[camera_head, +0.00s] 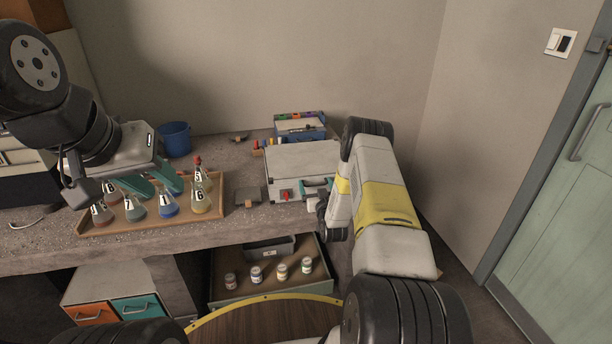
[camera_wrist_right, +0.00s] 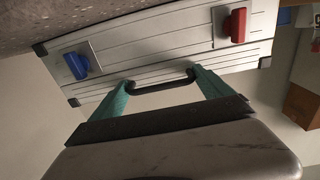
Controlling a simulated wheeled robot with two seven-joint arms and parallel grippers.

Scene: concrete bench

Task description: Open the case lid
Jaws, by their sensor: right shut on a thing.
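The light grey case (camera_head: 290,158) lies on the bench right of centre, its lid down. Its front face (camera_wrist_right: 160,45) fills the top of the right wrist view, with a blue latch (camera_wrist_right: 76,66) and a red latch (camera_wrist_right: 235,26). The red latch also shows in the head view (camera_head: 286,195). My right gripper (camera_wrist_right: 163,90) has its teal fingers at the two ends of the black case handle (camera_wrist_right: 162,84), shut on it. My right arm hides the case's right side in the head view. My left gripper (camera_head: 158,180) is open and empty above the flask tray.
A wooden tray (camera_head: 226,190) with several flasks is left of the case. A blue bucket (camera_head: 175,139) and a blue box (camera_head: 300,125) stand at the back. A grey block (camera_head: 248,194) lies near the case's left side. An open drawer (camera_head: 322,285) with several jars is below.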

